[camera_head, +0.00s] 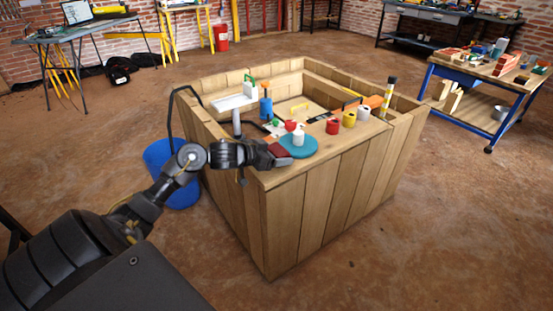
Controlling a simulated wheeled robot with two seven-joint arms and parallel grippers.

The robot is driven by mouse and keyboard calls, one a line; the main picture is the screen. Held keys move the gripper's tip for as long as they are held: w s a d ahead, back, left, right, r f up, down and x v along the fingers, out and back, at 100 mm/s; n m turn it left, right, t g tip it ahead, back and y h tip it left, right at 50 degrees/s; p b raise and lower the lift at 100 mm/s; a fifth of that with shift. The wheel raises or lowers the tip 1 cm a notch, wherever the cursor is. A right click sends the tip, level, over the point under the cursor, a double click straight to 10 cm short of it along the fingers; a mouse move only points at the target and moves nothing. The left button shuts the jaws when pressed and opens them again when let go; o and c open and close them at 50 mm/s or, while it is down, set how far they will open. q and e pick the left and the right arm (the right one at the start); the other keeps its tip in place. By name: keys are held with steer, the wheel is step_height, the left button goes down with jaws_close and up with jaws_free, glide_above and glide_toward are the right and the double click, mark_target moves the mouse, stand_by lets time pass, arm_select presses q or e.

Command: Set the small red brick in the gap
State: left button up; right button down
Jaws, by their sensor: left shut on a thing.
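My left gripper (268,156) reaches in from the left to the near edge of the wooden box-shaped bench. It is shut on a small dark red brick (282,151), which shows at its tip just above the bench's near-left top edge. The fingers partly cover the brick, and I cannot tell whether the brick touches the wood. I cannot make out the gap in this view. My right gripper is not in view.
The wooden bench (320,190) carries a teal disc (303,150) with a white bottle (298,135), right beside the brick. Red (333,126), yellow (349,119) and white rolls stand farther right. A blue barrel (160,160) stands left. A cart (480,68) holds bricks.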

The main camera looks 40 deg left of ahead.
arm_select(q)
steer(key=shift+f, duration=0.6)
steer(key=o, duration=1.2)
steer(key=shift+f, duration=0.1)
steer(key=shift+o, duration=0.2)
